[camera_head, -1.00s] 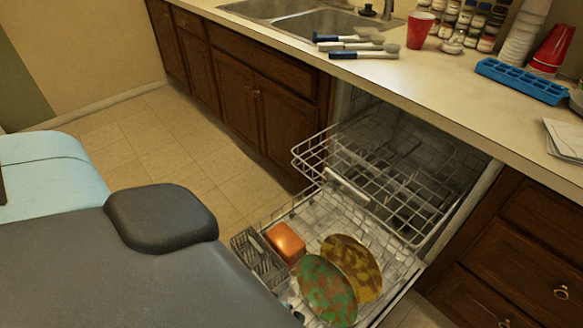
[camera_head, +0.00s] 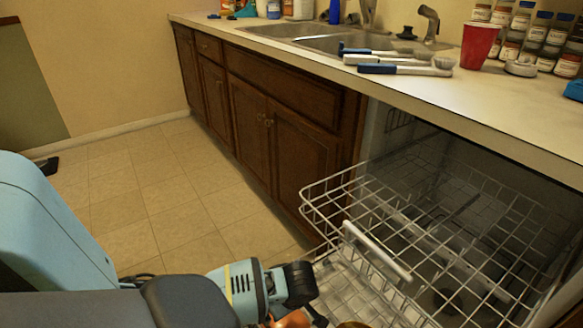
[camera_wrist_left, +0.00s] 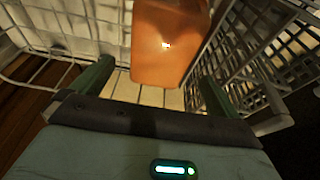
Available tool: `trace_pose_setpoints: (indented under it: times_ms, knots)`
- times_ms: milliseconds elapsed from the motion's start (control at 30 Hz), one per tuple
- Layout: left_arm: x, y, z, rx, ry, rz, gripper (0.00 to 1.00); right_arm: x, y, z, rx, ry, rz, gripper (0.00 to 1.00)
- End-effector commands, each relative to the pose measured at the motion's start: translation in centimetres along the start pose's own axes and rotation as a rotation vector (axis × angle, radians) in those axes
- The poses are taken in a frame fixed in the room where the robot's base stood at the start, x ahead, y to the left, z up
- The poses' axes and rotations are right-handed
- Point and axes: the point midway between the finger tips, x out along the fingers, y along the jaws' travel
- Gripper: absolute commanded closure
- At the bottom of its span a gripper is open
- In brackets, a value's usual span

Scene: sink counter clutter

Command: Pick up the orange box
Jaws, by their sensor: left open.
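The orange box (camera_wrist_left: 168,45) fills the upper middle of the left wrist view, standing in the dishwasher's lower rack. In the head view only a bit of the orange box (camera_head: 291,319) shows at the bottom edge, partly hidden by my left gripper (camera_head: 303,306). In the wrist view my left gripper (camera_wrist_left: 156,68) is open, with one green finger on each side of the box's near end. I see a gap left of the box; whether the right finger touches it I cannot tell. My right gripper is not in view.
The dishwasher's upper wire rack (camera_head: 395,225) is pulled out to the right of my left gripper. A grey slatted basket (camera_wrist_left: 262,50) stands right of the box. A red cup (camera_head: 479,46) and brushes (camera_head: 400,66) are on the counter.

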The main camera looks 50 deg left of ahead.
Motion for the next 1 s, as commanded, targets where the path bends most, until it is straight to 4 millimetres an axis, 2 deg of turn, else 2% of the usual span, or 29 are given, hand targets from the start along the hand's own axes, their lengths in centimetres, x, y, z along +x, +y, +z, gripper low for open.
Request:
trace_pose_setpoints:
  times_ms: [33, 100, 367, 600, 833, 1000]
  knots:
    - [0.8, -0.1, 0.2, 0.001, -0.001, -0.005, 0.00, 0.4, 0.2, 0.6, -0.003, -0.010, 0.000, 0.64]
    - [1.1, -0.2, 0.3, 0.002, -0.001, -0.007, 0.00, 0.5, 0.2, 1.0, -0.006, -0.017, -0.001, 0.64]
    - [1.3, -0.1, 0.3, 0.003, 0.000, -0.006, 0.00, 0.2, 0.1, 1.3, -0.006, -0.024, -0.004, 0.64]
    - [3.7, -0.2, 0.4, 0.004, -0.001, -0.007, 0.00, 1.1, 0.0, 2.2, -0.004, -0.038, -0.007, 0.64]
    - [4.0, -0.2, 0.3, 0.003, 0.000, -0.006, 0.00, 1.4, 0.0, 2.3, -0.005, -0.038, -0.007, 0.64]
    - [5.8, -0.4, 0.5, 0.004, 0.000, -0.009, 0.00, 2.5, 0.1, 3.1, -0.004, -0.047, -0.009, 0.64]
